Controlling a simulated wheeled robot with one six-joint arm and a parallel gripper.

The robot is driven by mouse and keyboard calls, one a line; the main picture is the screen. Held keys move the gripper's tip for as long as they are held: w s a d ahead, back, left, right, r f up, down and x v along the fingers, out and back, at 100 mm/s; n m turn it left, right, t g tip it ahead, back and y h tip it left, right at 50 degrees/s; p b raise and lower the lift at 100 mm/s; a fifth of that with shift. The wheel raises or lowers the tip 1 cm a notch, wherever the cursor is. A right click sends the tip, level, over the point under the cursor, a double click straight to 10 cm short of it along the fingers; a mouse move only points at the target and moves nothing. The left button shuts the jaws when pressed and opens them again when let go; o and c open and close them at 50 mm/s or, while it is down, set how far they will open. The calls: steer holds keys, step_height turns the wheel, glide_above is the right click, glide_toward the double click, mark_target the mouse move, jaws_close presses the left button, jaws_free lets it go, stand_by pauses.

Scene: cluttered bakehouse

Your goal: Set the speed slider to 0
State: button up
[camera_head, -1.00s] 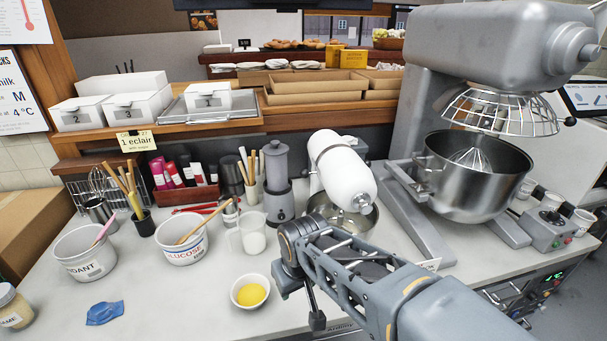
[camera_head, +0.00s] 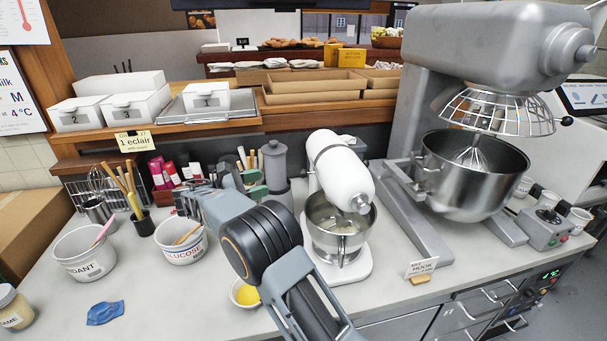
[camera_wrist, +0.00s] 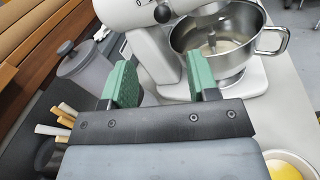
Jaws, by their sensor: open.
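The white stand mixer (camera_head: 340,170) stands mid-counter with its steel bowl (camera_head: 335,228) under its head. It also shows at the top of the wrist view (camera_wrist: 148,42), where a dark round knob (camera_wrist: 163,13) is on its head. I cannot clearly make out a speed slider in either view. My gripper (camera_head: 254,175) is left of the white mixer, beside the grey canister. In the wrist view my gripper (camera_wrist: 160,76) has its two green-padded fingers apart, with nothing between them and the mixer body beyond.
A large grey mixer (camera_head: 470,165) stands at the right. The grey canister (camera_wrist: 85,72) and several wooden-handled tools (camera_wrist: 62,122) are close to my gripper's left. A bowl of yellow filling (camera_wrist: 285,170) is at lower right.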

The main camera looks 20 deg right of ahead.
mark_target(304, 173)
steer(key=d+p, duration=0.3)
steer(key=d, duration=1)
steer(key=shift+s+d, duration=0.1)
steer(key=shift+d, duration=0.25)
steer(key=shift+c, duration=0.3)
jaws_close()
